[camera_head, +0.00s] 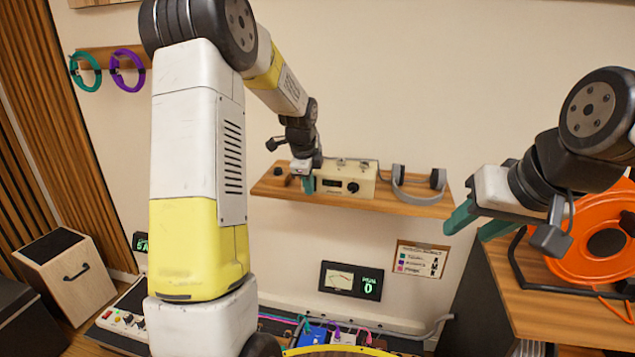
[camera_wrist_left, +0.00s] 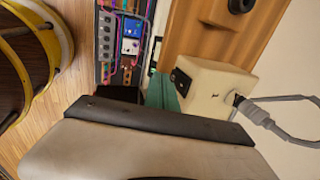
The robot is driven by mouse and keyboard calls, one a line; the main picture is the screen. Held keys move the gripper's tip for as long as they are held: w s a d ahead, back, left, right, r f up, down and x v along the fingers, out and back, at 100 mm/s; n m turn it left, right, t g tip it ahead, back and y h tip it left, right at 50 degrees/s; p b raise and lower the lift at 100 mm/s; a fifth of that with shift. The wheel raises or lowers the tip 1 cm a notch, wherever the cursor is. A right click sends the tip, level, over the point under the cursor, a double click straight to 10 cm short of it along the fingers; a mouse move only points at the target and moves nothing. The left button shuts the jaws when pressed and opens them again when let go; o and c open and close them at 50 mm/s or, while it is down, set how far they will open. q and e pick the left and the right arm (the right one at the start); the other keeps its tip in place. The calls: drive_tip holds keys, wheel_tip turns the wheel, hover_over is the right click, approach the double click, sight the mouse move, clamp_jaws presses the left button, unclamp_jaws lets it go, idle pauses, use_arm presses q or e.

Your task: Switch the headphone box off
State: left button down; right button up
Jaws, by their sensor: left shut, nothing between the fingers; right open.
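The headphone box (camera_head: 362,172) is a cream box with a dark display and a black knob (camera_head: 353,187) on its front. It sits on a wooden wall shelf (camera_head: 400,207). My left gripper (camera_head: 308,187) is shut and empty, its teal fingers at the left end of the box front. In the left wrist view the shut fingers (camera_wrist_left: 161,93) are beside the cream box (camera_wrist_left: 228,88), close to a dark panel on its face; I cannot tell whether they touch. The switch's state cannot be made out. My right gripper (camera_head: 478,224) is open and empty, right of the shelf.
Grey headphones (camera_head: 418,193) lie on the shelf's right end. A meter panel (camera_head: 351,281) and a label card (camera_head: 422,260) are on the wall below. An orange cable reel (camera_head: 580,270) stands on a wooden surface at right. Pedals (camera_head: 312,335) lie low in front.

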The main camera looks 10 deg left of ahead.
use_arm(q)
drive_tip(key=shift+w, duration=0.45)
drive_tip(key=shift+w+f, duration=0.1)
drive_tip(key=shift+w, duration=0.1)
drive_tip(key=shift+r, duration=0.85)
drive_tip(key=shift+s, duration=0.1)
